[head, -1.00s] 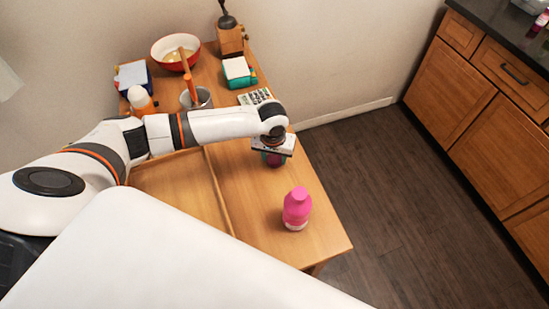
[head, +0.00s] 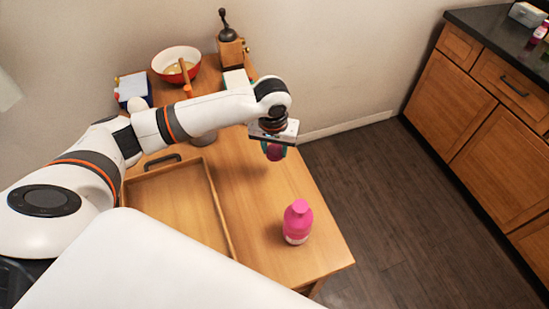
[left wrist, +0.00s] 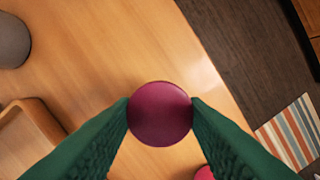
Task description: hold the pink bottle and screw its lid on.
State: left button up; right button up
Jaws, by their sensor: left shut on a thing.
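The pink bottle (head: 297,222) stands upright near the front right corner of the wooden table. A sliver of it shows at the bottom edge of the left wrist view (left wrist: 204,173). My left gripper (head: 273,149) is shut on a round, dark magenta lid (left wrist: 160,113), held between its two green fingers. The lid also shows below the hand in the head view (head: 274,152). It is above the table, apart from the bottle and farther back. My right gripper is not in view.
A wooden tray (head: 231,236) lies left of the bottle. A red-and-white bowl (head: 176,61) and a coffee grinder (head: 231,42) stand at the back. The table around the bottle is clear. A striped mat (left wrist: 290,135) lies on the floor.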

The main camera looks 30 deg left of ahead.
pick_arm(q)
jog(key=shift+r, duration=0.35)
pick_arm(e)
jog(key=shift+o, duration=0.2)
